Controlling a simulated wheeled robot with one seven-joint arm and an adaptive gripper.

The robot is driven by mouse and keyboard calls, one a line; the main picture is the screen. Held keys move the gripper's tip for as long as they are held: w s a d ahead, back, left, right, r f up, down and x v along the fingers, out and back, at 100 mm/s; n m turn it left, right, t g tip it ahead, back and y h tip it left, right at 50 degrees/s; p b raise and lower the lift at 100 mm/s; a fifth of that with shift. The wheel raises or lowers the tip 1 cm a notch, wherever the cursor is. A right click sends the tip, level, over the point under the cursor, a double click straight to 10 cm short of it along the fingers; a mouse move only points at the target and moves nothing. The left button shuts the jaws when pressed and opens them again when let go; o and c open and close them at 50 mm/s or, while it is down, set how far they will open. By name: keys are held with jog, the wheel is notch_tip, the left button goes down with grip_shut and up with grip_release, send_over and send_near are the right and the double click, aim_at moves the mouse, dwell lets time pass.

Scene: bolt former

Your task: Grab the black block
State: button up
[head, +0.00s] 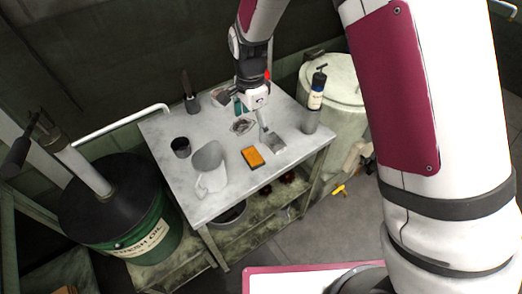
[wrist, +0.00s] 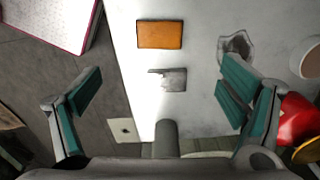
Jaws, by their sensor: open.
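I make out no plainly black block on the table. An orange block (head: 253,157) with dark edges lies flat on the grey table; it also shows at the top of the wrist view (wrist: 160,34). A small grey metal piece (head: 275,143) lies to its right; in the wrist view the grey piece (wrist: 170,80) is between my fingers in the picture. My gripper (head: 264,127) is above the table near the grey piece, its fingers partly hidden in the head view. In the wrist view my gripper (wrist: 163,87) is wide open and empty.
A black cup (head: 180,147) and a grey jug (head: 208,165) stand at the table's left. A dark-topped bottle (head: 314,101) stands at the right edge. A glass dish (head: 242,125) is behind the grey piece. A large drum (head: 120,215) stands left of the table.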

send_over(252, 156)
jog(key=f, duration=0.8)
jog(key=shift+w+d+f+p, duration=0.15)
jog(key=shift+d+f+p, duration=0.1)
jog(key=shift+d+p, duration=0.05)
jog(key=f, duration=0.4)
jog(key=shift+s+a+f+p, duration=0.15)
jog(key=shift+s+f+p, duration=0.05)
jog(key=shift+p, duration=0.2)
jog(key=shift+w+f, duration=0.1)
jog(key=shift+f, duration=0.4)
jog(key=shift+r, duration=0.1)
jog(key=c, duration=1.8)
